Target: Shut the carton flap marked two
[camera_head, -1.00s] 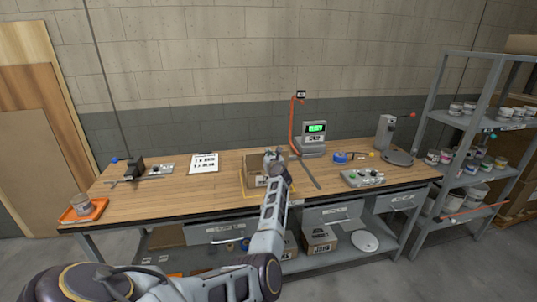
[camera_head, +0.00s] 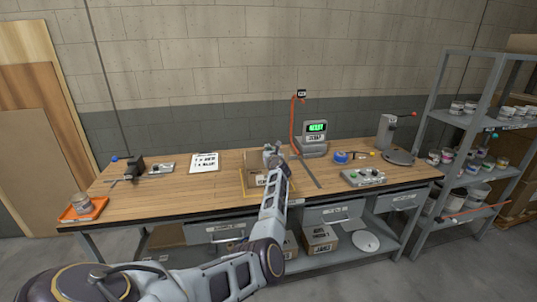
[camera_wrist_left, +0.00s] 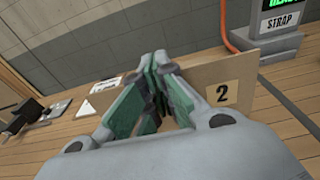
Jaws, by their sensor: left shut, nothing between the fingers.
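The carton (camera_head: 252,181) stands on the workbench inside a yellow outline, partly hidden by my left arm. In the left wrist view a brown cardboard flap (camera_wrist_left: 200,80) with a black 2 on a pale label (camera_wrist_left: 222,94) stands raised beside my fingers. My left gripper (camera_head: 270,150) is over the carton in the head view. Its green-padded fingers (camera_wrist_left: 158,62) are shut and empty, just left of the label. I cannot tell whether they touch the flap. The rest of the carton's top is hidden by the gripper. My right gripper is in neither view.
An orange post (camera_head: 293,120) and a scale with a green display (camera_head: 315,128) stand behind the carton. A button box (camera_head: 363,177) is to its right, a paper sheet (camera_head: 205,162) to its left. An orange tray (camera_head: 98,208) sits far left.

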